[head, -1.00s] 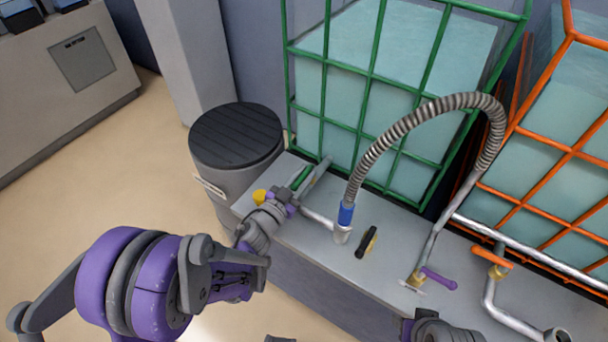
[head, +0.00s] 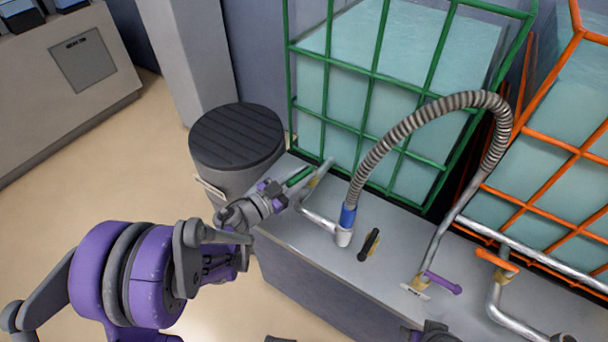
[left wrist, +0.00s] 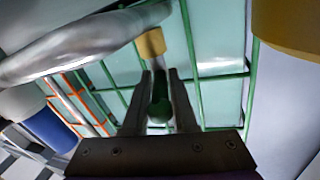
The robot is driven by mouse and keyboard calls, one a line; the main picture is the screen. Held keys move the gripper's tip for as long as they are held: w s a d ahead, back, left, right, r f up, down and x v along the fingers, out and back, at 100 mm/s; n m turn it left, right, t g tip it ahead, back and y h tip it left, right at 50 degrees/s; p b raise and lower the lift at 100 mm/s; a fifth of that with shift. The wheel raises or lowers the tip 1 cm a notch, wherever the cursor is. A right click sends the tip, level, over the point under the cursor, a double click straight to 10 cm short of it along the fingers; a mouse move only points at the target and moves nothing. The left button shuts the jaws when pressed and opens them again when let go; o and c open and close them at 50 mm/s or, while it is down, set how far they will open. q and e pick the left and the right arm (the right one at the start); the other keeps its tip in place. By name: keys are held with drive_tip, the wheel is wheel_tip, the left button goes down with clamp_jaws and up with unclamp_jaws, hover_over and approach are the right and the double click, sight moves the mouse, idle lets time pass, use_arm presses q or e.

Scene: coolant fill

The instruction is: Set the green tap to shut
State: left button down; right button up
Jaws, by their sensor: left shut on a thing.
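The green tap's handle (head: 299,177) is a short green lever beside the pale pipe at the back left of the bench. In the left wrist view the green handle (left wrist: 160,109) points toward me from a brass-yellow valve body (left wrist: 151,43). My left gripper (head: 284,190) is shut on the handle; the fingers (left wrist: 159,98) lie on both sides of it in the left wrist view. Part of the handle is hidden by the gripper. Part of my right arm's end (head: 432,332) shows at the bottom edge; its fingertips are not visible.
A ribbed hose with a blue collar (head: 348,215) arches over the bench (head: 300,246). A black handle (head: 369,244), a purple handle (head: 442,283) and an orange handle (head: 497,260) stand to the right. A green-caged tank (head: 374,76) is behind; a dark-lidded bin (head: 237,135) is left.

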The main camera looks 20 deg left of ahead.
use_arm(q)
drive_tip(key=c, duration=0.8)
unclamp_jaws()
drive_tip(key=shift+a, duration=0.1)
drive_tip(key=shift+o, duration=0.2)
drive_tip(key=v, duration=1)
drive_tip(key=shift+s+a+p, duration=0.2)
drive_tip(key=shift+s+p, duration=0.15)
drive_tip(key=shift+p, duration=0.1)
